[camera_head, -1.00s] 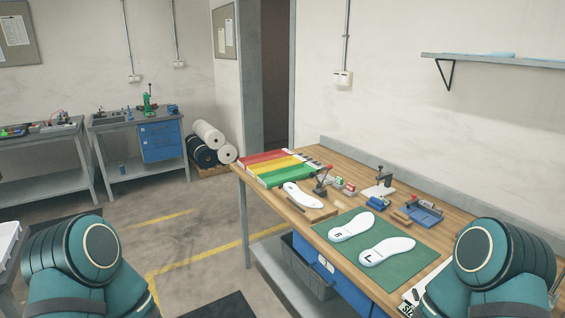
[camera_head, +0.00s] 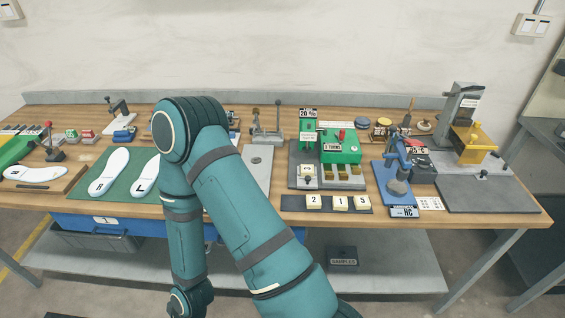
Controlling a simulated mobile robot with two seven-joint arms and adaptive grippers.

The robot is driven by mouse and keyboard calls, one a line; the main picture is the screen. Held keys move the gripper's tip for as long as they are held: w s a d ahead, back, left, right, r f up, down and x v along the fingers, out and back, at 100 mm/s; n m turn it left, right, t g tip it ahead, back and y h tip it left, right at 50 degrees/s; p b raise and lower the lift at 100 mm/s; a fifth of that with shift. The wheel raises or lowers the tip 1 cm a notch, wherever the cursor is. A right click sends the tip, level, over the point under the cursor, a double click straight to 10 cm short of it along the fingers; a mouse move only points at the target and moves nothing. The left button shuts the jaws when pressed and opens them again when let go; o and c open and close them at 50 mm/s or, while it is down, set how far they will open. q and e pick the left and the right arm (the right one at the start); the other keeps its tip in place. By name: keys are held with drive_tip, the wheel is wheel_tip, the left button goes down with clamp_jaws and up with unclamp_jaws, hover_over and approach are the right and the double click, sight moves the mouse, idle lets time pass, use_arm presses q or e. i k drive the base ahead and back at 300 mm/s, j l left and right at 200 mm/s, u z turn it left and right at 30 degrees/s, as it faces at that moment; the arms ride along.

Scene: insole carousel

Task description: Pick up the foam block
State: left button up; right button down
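I cannot pick out a foam block for certain. A small grey rounded piece (camera_head: 398,187) sits on the blue hardness stand (camera_head: 385,203) at the right of the bench, under the stand's blue head. Its material cannot be told. One of my teal arms crosses the middle of the view. Its elbow is raised in front of the bench, and its lower part hangs down to the bottom edge. No gripper fingers show for either arm. My arm hides part of the bench behind it.
The wooden bench (camera_head: 460,216) holds a green mat (camera_head: 84,196) with two white insoles, a green-topped fixture (camera_head: 340,146), numbered tiles (camera_head: 340,202) and a grey-and-yellow press (camera_head: 462,115). A samples box (camera_head: 342,256) stands on the lower shelf (camera_head: 390,272).

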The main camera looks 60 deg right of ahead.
sight(305, 168)
drive_tip(key=z, duration=2.15)
drive_tip(key=i+j, duration=0.2)
drive_tip(key=j, duration=0.2)
drive_tip(key=i+j+z, duration=0.1)
drive_tip(key=j+z, duration=0.15)
drive_tip(key=z, duration=0.15)
drive_tip(key=j+z, duration=0.25)
drive_tip(key=z, duration=0.2)
